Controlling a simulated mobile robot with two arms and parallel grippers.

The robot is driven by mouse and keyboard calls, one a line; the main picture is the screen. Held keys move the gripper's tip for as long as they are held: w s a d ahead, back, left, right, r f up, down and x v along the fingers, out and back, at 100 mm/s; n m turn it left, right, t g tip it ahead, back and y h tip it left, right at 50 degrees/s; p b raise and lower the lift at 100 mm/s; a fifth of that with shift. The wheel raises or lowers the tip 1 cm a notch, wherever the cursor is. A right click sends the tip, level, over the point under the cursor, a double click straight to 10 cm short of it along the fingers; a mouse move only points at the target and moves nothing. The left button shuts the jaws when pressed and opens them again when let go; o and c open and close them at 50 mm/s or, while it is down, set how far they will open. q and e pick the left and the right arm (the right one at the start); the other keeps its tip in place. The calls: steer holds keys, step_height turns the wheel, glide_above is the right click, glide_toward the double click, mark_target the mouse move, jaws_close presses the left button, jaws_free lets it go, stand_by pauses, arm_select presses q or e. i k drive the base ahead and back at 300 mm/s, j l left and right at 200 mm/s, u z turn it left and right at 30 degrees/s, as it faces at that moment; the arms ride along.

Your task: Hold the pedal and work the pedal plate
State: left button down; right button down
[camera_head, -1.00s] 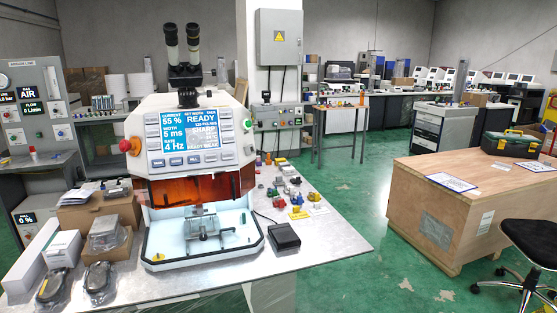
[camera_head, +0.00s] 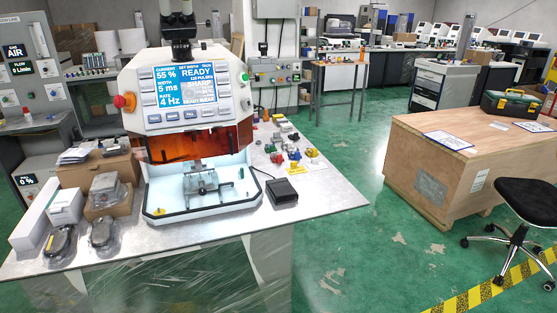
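A black foot-pedal-like box (camera_head: 281,193) lies on the table, just right of the white machine, with a dark cable running back from it. I take it to be the pedal; its plate cannot be told apart at this size. The white machine (camera_head: 189,96) has a lit screen reading READY, an orange shield (camera_head: 196,146) and an open work chamber (camera_head: 203,190) with a small metal fixture inside. Neither of my grippers shows in the head view.
The grey table (camera_head: 328,197) carries boxes and two black wrapped items (camera_head: 60,241) at left, and several small coloured parts (camera_head: 290,150) at right. A wooden crate (camera_head: 430,175) and a black stool (camera_head: 527,200) stand at right. Green floor between table and crate is clear.

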mark_target(282, 189)
steer(key=i+l+z, duration=0.1)
steer(key=i+l, duration=0.2)
steer(key=i+l+z, duration=0.25)
steer(key=i+z, duration=0.2)
steer(key=i+l+z, duration=0.1)
steer(key=i+z, duration=0.75)
steer(key=i+l+z, duration=0.15)
steer(key=i, duration=0.5)
steer(key=i+l+z, duration=0.1)
steer(key=i, duration=0.55)
steer(key=i+j+u, duration=0.15)
steer(key=i+u, duration=1)
steer(key=i+l+u, duration=0.25)
steer(key=i+u, duration=0.5)
steer(key=i, duration=0.25)
steer(key=i+l+u, duration=0.1)
steer(key=i+u, duration=0.25)
steer(key=i, duration=0.25)
steer(key=i+u, duration=0.15)
steer(key=u, duration=0.3)
steer(key=i+l+u, duration=0.15)
steer(key=u, duration=0.35)
steer(key=i+l+u, duration=0.1)
steer(key=u, duration=0.35)
steer(key=l, duration=0.1)
